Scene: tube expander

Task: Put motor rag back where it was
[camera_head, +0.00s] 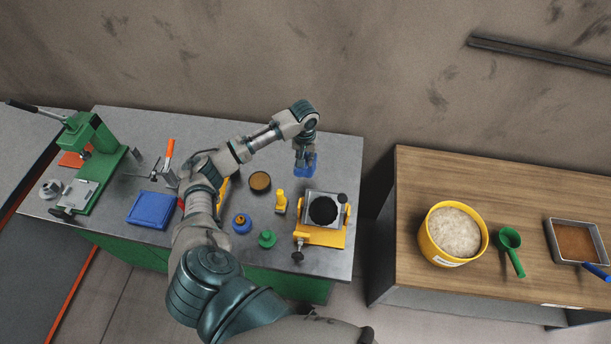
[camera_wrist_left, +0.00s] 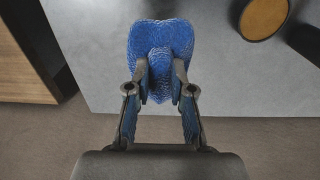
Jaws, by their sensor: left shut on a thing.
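The blue motor rag (camera_head: 311,167) hangs from my left gripper (camera_head: 305,155) near the back right of the grey workbench (camera_head: 335,146). In the left wrist view, the rag (camera_wrist_left: 160,38) is bunched and textured, pinched between the two fingers of the left gripper (camera_wrist_left: 160,74). It shows over the bench near its edge; whether it touches the top, I cannot tell. A flat blue square thing (camera_head: 152,209) lies at the bench's left. My right gripper is not in view.
A yellow fixture with a black disc (camera_head: 322,210) stands in front of the rag. Bottles and a brown round tin (camera_head: 260,182) are nearby. A green press (camera_head: 92,160) stands left. A gap separates the wooden table (camera_head: 415,175), holding a yellow bucket (camera_head: 453,233).

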